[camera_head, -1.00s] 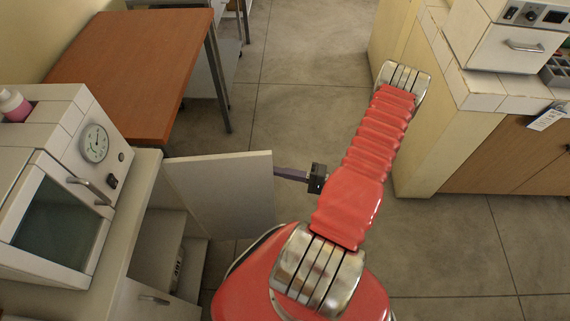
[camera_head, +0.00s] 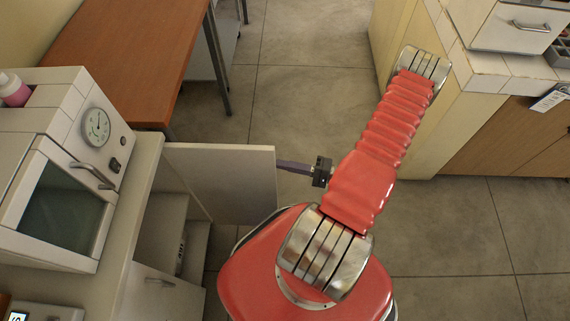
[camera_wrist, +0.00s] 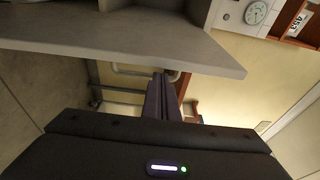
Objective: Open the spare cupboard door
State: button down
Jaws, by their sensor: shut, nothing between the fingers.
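The spare cupboard door (camera_head: 228,182) is a pale panel swung out from the left counter, with the cupboard's inside (camera_head: 170,225) showing beside it. My gripper (camera_head: 281,166) is shut and empty, its thin purple-grey fingers at the door's outer free edge. The fingertips look close to the door, partly hidden behind its edge; I cannot tell whether they touch. In the wrist view the shut fingers (camera_wrist: 162,98) point forward beneath the grey door panel (camera_wrist: 120,40).
A white incubator with a dial (camera_head: 62,165) stands on the left counter (camera_head: 128,215). A wooden table (camera_head: 130,60) is behind. A tiled counter block (camera_head: 425,110) stands at right, near my arm. Grey floor (camera_head: 300,75) is clear between them.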

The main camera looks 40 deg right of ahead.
jog(key=v, duration=1.3)
jog(key=shift+s+d, duration=0.2)
jog(key=shift+s, duration=0.1)
jog(key=shift+s, duration=0.1)
